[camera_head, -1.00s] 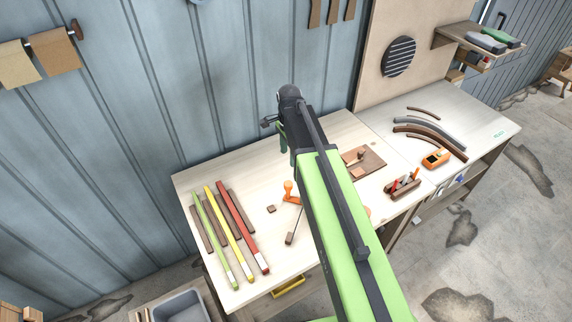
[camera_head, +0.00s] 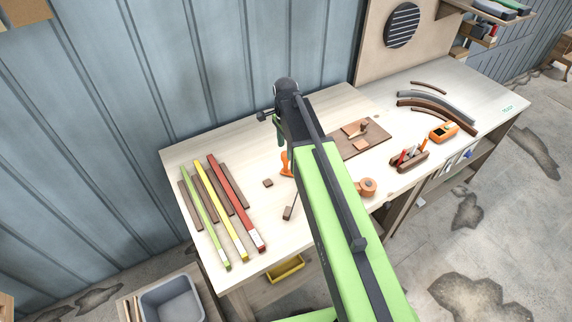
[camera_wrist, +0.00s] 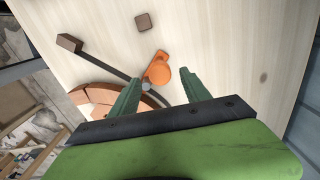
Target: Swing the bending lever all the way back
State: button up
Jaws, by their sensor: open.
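The bending lever (camera_wrist: 108,66) shows in the wrist view as a thin dark bar with a brown block (camera_wrist: 70,43) at its far end. It runs down right to a small grey round part beside the curved orange-brown form (camera_wrist: 98,98). An upright orange handle-like piece (camera_wrist: 158,68) stands near that end; I cannot tell whether it belongs to the lever. My gripper (camera_wrist: 160,74) is open and empty, its green fingers either side of the orange piece from this view, contact unclear. In the head view my arm hides most of the form; the block (camera_head: 287,213) and orange piece (camera_head: 285,162) show.
Green, yellow and red strips (camera_head: 220,205) lie on the bench at left. A small brown block (camera_head: 268,183) lies near the orange piece.

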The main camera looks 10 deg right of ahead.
notch_tip(320, 180, down, 4)
jog(key=shift+b, duration=1.25)
jog(key=shift+r, duration=0.1)
grip_shut()
